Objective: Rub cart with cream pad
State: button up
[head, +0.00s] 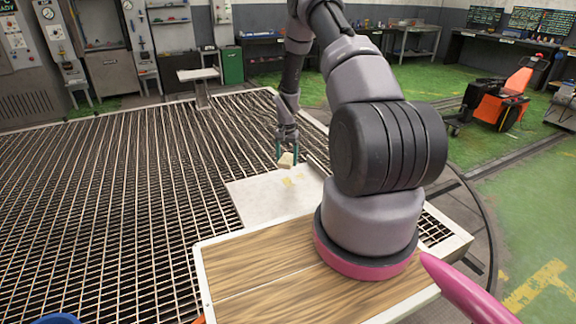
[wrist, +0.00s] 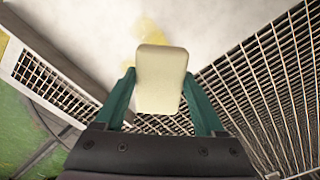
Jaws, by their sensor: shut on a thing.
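A cream pad (head: 286,160) is held between the teal fingers of my gripper (head: 286,152). In the wrist view the cream pad (wrist: 161,85) is a rounded block sticking out past the fingertips of my gripper (wrist: 159,75). Below it is a pale flat top (head: 258,204), which looks like the cart's top, with yellow stains (head: 290,181) on it. The stains also show beyond the pad in the wrist view (wrist: 148,30). The pad looks just above the pale top; I cannot tell whether it touches. The cart's sides are hidden.
A metal grating (head: 110,200) spreads left of the pale top. A wood-topped platform (head: 262,258) lies in front, beneath my arm. An orange and black machine (head: 500,95) stands at right on the green floor. A small stand (head: 199,75) and a green cabinet (head: 232,64) are behind.

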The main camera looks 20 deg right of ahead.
jog(key=shift+r, duration=1.05)
